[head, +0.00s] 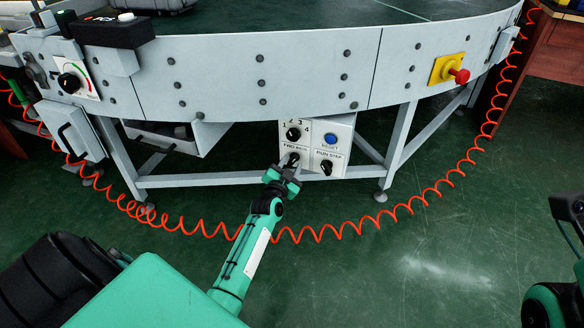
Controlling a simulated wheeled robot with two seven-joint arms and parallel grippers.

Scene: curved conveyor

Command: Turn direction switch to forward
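A white control box (343,131) hangs under the curved conveyor's front side. Its lower left knob, the direction switch (294,158), sits by the label "FWD REV" and is partly covered by my gripper. My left gripper (289,168) reaches up from below, with its fingertips at this knob. Whether the fingers touch or grip the knob is too small to tell. The knob's pointing direction is hidden. My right gripper cannot be made out; only dark and green parts of my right arm show at the right edge.
The box also carries a numbered knob (293,134), a blue reset button (330,138) and a "RUN STEP" knob (326,167). A red emergency button (459,75) is at the right. An orange coiled hose (345,232) hangs across the front. Green floor lies open below.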

